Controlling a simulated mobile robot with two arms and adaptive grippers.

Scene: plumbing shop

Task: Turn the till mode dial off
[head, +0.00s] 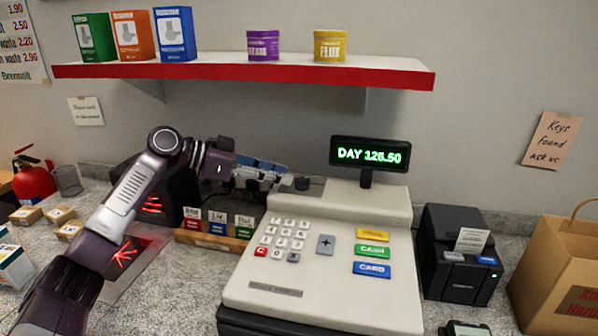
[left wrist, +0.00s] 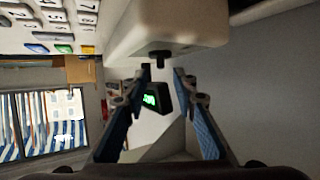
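The till (head: 335,225) is a cream register on the counter, with number keys and a raised back part. Its display (head: 369,156) reads DAY 126.50. A small dark knob, which looks like the mode dial (head: 302,184), sticks out from the left side of the raised back. The dial also shows in the left wrist view (left wrist: 159,57), just beyond the fingertips and roughly between them. My left gripper (head: 284,175) is open and empty, to the left of the dial. Its fingers also show in the left wrist view (left wrist: 163,70). The dial's markings cannot be read. My right gripper is not in view.
A card rack (head: 215,238) stands left of the till, and a receipt printer (head: 461,255) and paper bag (head: 560,275) stand right. A red-edged shelf (head: 240,72) with boxes and tins hangs above. A fire extinguisher (head: 34,178) is at the far left.

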